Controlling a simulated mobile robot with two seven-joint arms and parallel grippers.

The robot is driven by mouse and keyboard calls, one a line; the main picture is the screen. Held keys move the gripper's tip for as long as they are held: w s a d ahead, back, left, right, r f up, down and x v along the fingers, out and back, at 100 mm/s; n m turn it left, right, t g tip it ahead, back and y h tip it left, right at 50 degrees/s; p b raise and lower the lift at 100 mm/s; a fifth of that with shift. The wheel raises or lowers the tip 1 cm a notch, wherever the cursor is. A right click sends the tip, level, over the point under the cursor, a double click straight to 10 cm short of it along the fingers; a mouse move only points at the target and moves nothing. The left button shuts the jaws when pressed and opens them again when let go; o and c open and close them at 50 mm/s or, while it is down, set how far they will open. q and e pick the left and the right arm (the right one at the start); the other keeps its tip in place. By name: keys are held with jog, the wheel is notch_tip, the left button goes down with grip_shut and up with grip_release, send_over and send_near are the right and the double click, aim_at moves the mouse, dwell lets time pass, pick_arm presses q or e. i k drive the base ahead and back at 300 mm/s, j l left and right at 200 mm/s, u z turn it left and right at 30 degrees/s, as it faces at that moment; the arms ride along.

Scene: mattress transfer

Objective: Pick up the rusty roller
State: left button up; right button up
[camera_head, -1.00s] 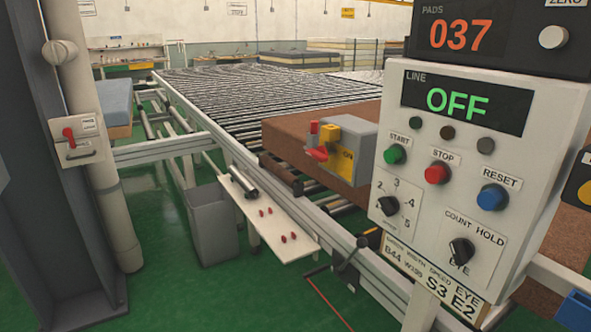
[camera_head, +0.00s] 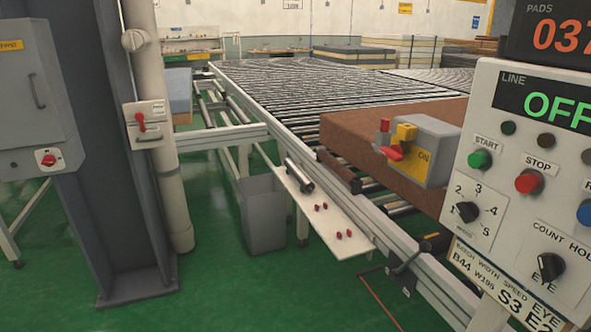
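A brown, rusty-looking roller (camera_head: 340,171) sits at the near side rail of the conveyor, just left of the brown mattress block (camera_head: 378,140). Part of it is hidden behind the block and the rail. A shiny grey roller (camera_head: 299,175) lies on the white side shelf (camera_head: 330,217) below the rail, with several small red parts beside it. Neither of my grippers is in view.
A control panel (camera_head: 520,180) reading OFF stands close at right. A grey switch box (camera_head: 425,150) sits before the block. A grey bin (camera_head: 264,215) stands under the shelf. A dark column (camera_head: 115,150) and pale pipe stand at left. Green floor between is clear.

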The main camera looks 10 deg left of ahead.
aim_at(341, 170)
jog(key=i+z, duration=0.1)
jog(key=z, duration=0.65)
jog(key=i+j+z, duration=0.3)
jog(key=j+z, duration=0.35)
jog(key=i+j+z, duration=0.15)
jog(key=j, duration=0.2)
jog(key=i+j+z, duration=0.15)
jog(key=j, duration=0.25)
jog(key=i+j, duration=0.1)
jog(key=j, duration=0.4)
jog(key=i+j+z, duration=0.1)
jog(key=j, duration=0.4)
jog(key=i+j, duration=0.15)
jog(key=j, duration=0.35)
